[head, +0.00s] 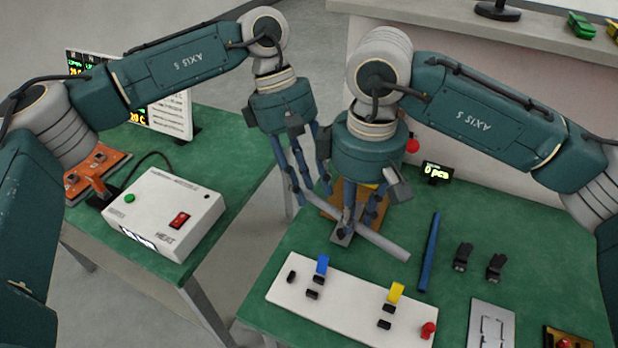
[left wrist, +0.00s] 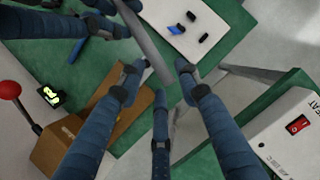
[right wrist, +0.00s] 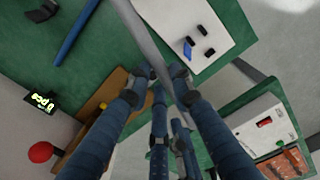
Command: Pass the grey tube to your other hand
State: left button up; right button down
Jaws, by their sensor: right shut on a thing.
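The grey tube (head: 385,245) is held above the right-hand green table, slanting from upper left to lower right in the head view. My right gripper (head: 350,226) is shut on it, with a long part sticking out to the lower right. My left gripper (head: 311,195) is open at the tube's other end. In the left wrist view the tube (left wrist: 150,45) runs in between the spread left fingers, and I see no clear grip there. The tube (right wrist: 140,35) also crosses between the right fingers in the right wrist view.
A white board (head: 340,303) with blue and yellow switches lies below the tube. A blue tube (head: 430,252), black clips (head: 463,256) and a small display (head: 436,173) are to the right. A white heater box (head: 165,215) stands on the left table, across a gap.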

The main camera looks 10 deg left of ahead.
pick_arm(q)
grip_shut()
pick_arm(e)
jog(key=c, duration=1.5)
grip_release()
jog(key=shift+o, duration=0.2)
